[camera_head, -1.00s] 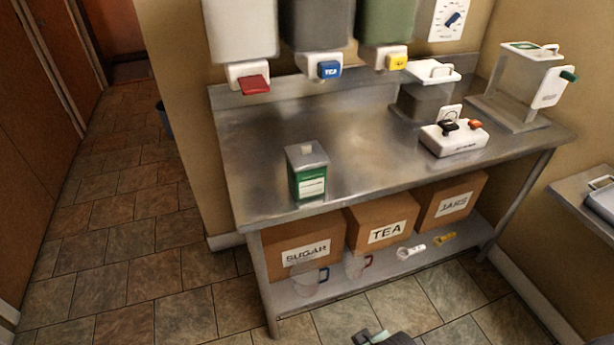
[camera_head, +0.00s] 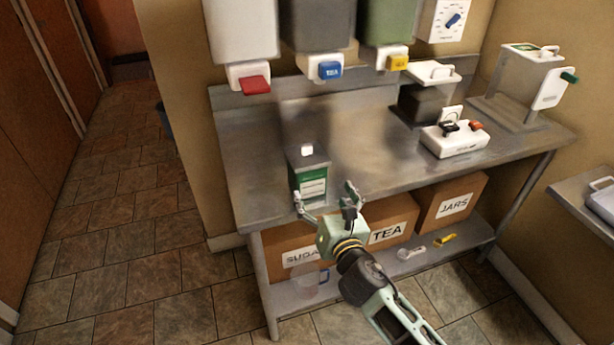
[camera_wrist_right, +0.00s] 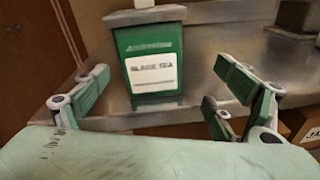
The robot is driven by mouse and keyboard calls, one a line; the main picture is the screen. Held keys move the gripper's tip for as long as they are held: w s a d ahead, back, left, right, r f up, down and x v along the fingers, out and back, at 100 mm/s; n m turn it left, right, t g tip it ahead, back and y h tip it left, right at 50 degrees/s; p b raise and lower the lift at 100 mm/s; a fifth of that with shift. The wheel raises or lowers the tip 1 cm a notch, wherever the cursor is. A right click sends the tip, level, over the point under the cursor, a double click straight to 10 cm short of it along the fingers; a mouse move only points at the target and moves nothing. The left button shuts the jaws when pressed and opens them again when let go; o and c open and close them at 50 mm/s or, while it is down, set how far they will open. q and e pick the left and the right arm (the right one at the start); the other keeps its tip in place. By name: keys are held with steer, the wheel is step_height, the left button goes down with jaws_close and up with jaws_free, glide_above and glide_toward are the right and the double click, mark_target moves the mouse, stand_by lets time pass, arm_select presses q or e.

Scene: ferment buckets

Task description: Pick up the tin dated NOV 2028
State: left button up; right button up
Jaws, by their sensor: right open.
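One green tin with a grey lid and a white label (camera_head: 312,178) stands upright on the steel table, near its front left edge. It also shows in the right wrist view (camera_wrist_right: 152,60), where the label seems to read "BLACK TEA"; I can make out no date. My right gripper (camera_head: 326,200) is open and empty at the table's front edge, just in front of the tin. In the right wrist view its spread fingers (camera_wrist_right: 160,95) lie left and right of the tin, which stands beyond them, apparently untouched. My left gripper is not in view.
The steel table (camera_head: 250,160) holds a white box with black and orange knobs (camera_head: 455,138) and a dark lidded container (camera_head: 428,95). Dispensers with red, blue and yellow levers hang above. Boxes marked TEA (camera_head: 385,225) and JARS (camera_head: 453,207) stand on the lower shelf.

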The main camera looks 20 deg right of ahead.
mark_target(307, 169)
steer(key=n, duration=0.1)
steer(key=w+a+r+n+y, duration=0.1)
steer(key=n, duration=0.1)
steer(key=shift+w+t, duration=0.1)
steer(key=shift+t, duration=0.2)
steer(key=w, duration=0.4)
steer(key=w+p, duration=0.1)
steer(key=w, duration=0.2)
steer(key=shift+r, duration=0.3)
steer(key=shift+w+a, duration=0.1)
steer(key=shift+w, duration=0.3)
steer(key=c, duration=1.3)
steer(key=shift+c, duration=0.7)
steer(key=shift+r, duration=0.15)
